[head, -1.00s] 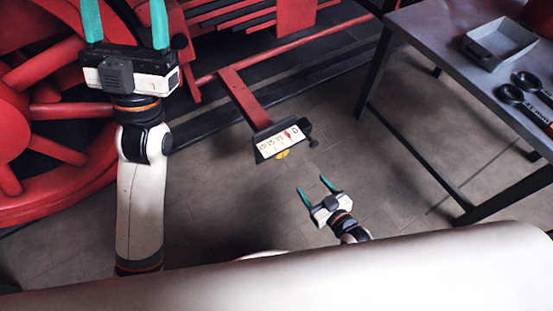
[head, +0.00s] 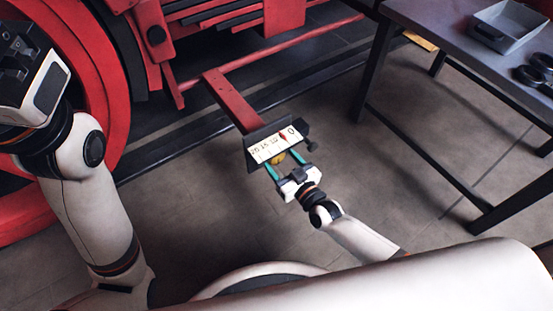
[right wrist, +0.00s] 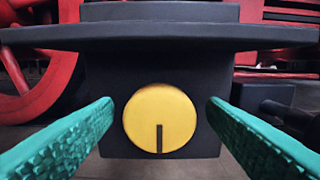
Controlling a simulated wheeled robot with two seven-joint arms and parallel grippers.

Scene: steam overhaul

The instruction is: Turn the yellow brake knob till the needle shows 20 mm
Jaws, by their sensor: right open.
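The yellow brake knob (right wrist: 160,118) faces my right wrist camera on the dark underside housing of the gauge. Its dark slot points straight down in that view. My right gripper (head: 285,163) is open, its green fingers on either side of the knob with a gap each side. In the head view the knob (head: 278,158) is partly hidden below the white scale plate (head: 263,149). The red needle (head: 282,136) stands between the 0 and the 10 marks, well away from 20. My left gripper (head: 22,75) is at the upper left, with its fingers out of frame.
A red arm (head: 234,97) carries the gauge housing. A small dark knob (head: 311,146) sticks out at the housing's right end. Red wheels and frame bars fill the left and back. A grey table (head: 440,22) with a tray (head: 508,30) stands at the right. Floor between is clear.

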